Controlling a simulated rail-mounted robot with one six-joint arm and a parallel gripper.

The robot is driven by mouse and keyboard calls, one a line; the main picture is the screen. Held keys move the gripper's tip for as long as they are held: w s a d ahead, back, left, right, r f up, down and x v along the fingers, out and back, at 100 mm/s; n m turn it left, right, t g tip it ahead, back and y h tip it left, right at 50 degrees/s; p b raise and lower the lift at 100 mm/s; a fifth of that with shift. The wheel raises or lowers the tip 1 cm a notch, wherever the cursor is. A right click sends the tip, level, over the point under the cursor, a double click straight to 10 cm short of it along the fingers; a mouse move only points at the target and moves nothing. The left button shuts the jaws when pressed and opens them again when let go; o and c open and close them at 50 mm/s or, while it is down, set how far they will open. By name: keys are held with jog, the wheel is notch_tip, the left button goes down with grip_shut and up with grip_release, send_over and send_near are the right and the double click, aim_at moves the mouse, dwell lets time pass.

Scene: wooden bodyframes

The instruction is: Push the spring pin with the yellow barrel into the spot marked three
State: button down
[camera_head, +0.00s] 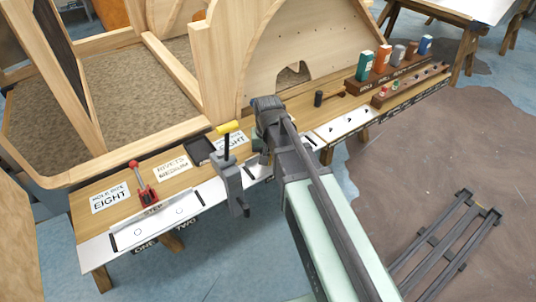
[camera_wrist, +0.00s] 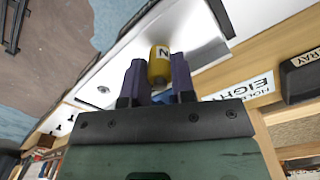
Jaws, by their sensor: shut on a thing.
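In the wrist view, my gripper (camera_wrist: 158,75) is shut on the spring pin with the yellow barrel (camera_wrist: 159,66), which bears a black letter N. The barrel sits between the two dark fingertips, over or near the white strip (camera_wrist: 125,55); its contact with the strip cannot be told. In the head view my arm hides the gripper and pin. The white strip (camera_head: 192,204) runs along the bench's front edge, with ONE and TWO marked at its left. I cannot read a mark three; my arm covers part of the strip.
A red-handled clamp (camera_head: 143,180) stands farther left. A black tray (camera_head: 199,150) and label cards lie behind. Bottles (camera_head: 382,58) stand in a rack at the right. Wooden frames rise behind the bench.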

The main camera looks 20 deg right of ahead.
aim_at(268, 154)
jog(key=shift+f+b, duration=0.3)
jog(key=shift+f, duration=0.1)
jog(key=c, duration=0.9)
grip_release()
jog(key=shift+o, duration=0.2)
jog(key=shift+r, duration=0.15)
notch_tip(268, 154, up, 11)
jog(key=p, duration=1.1)
jog(key=shift+f, duration=0.2)
jog(key=s+r+n+p, duration=0.2)
jog(key=s+r+p, duration=0.1)
jog(key=s, duration=0.8)
jog(key=shift+r, duration=0.2)
